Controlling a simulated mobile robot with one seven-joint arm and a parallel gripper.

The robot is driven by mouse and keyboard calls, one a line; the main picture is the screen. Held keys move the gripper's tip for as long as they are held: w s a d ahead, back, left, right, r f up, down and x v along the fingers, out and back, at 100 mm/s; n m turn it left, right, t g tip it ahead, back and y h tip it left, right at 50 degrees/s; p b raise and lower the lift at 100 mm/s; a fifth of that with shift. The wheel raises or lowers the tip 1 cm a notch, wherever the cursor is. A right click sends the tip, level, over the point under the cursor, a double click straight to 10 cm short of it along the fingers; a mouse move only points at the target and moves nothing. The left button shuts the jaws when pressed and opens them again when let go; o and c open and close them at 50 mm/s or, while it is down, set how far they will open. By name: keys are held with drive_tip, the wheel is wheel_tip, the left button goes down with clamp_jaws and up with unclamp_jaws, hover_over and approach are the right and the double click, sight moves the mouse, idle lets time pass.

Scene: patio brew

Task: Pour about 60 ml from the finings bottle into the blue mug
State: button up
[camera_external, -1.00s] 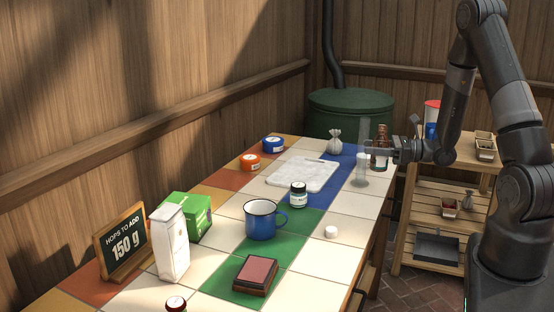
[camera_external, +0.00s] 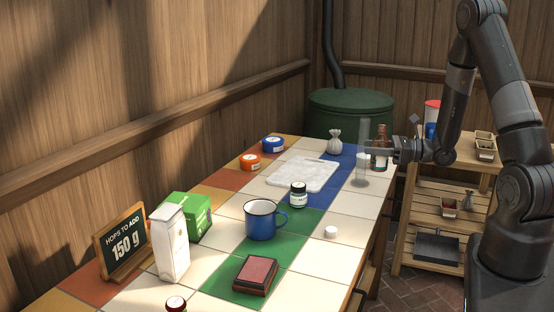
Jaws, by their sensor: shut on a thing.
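The blue mug (camera_external: 261,221) stands upright on the tiled table, its handle to the right. A brown bottle (camera_external: 381,134) with a pale label stands at the table's far right end, partly hidden by my gripper. I cannot read its label. The contact is small and hard to see. A small dark jar (camera_external: 298,196) with a white label stands behind the mug.
A white bag (camera_external: 170,244), green box (camera_external: 186,214) and hops sign (camera_external: 124,244) stand at left. A red-topped block (camera_external: 256,275) and white cap (camera_external: 330,232) are near the mug.

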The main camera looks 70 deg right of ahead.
drive_tip(key=shift+r, duration=2.6)
drive_tip(key=w+a+n+g+y, duration=0.4)
drive_tip(key=w+a+n+y, duration=0.15)
drive_tip(key=w+a, duration=0.85)
drive_tip(key=w+a+n+g+y, duration=0.5)
drive_tip(key=w+a, duration=0.4)
drive_tip(key=w, duration=0.8)
wheel_tip(320, 180, down, 10)
drive_tip(key=m, duration=0.1)
drive_tip(key=shift+t, duration=0.4)
drive_tip(key=shift+f, duration=0.25)
